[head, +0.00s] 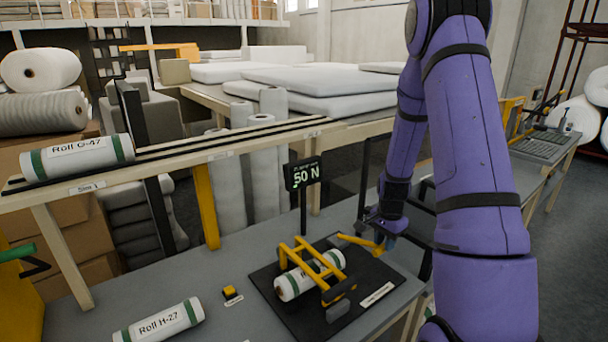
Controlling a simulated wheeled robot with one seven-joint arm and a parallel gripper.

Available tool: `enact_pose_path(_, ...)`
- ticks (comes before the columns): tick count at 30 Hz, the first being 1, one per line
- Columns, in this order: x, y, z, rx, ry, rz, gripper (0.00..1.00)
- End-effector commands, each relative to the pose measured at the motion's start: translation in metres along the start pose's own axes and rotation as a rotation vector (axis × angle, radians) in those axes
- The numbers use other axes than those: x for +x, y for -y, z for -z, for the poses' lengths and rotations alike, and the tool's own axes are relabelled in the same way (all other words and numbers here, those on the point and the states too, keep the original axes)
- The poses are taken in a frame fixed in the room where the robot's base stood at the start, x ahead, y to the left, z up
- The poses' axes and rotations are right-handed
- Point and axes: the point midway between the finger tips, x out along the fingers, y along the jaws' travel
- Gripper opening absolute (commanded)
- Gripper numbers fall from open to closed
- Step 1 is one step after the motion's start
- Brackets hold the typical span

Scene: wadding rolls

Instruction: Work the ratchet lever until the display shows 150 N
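The display (303,174) stands on a dark post behind the press and reads 50 N in pale green digits. The yellow ratchet lever (358,242) sticks out to the right from the yellow press frame (318,277). A white roll with green bands (297,283) lies inside the frame on a black base plate (290,318). My gripper (384,234) is at the lever's outer right end, pointing down. Its fingers are small and dark here, so I cannot tell whether they are closed around the lever end or only beside it.
Roll H-27 (160,322) lies on the grey bench at the front left, near a small yellow-and-black block (230,293). Roll G-47 (77,158) lies on a raised rail shelf (215,148). My arm covers much of the right side.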

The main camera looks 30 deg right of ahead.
Motion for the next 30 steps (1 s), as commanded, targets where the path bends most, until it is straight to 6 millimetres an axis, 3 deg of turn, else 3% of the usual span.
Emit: enact_pose_path(30,-0.072,0.021,0.0,0.0,-0.001,0.001,0.28)
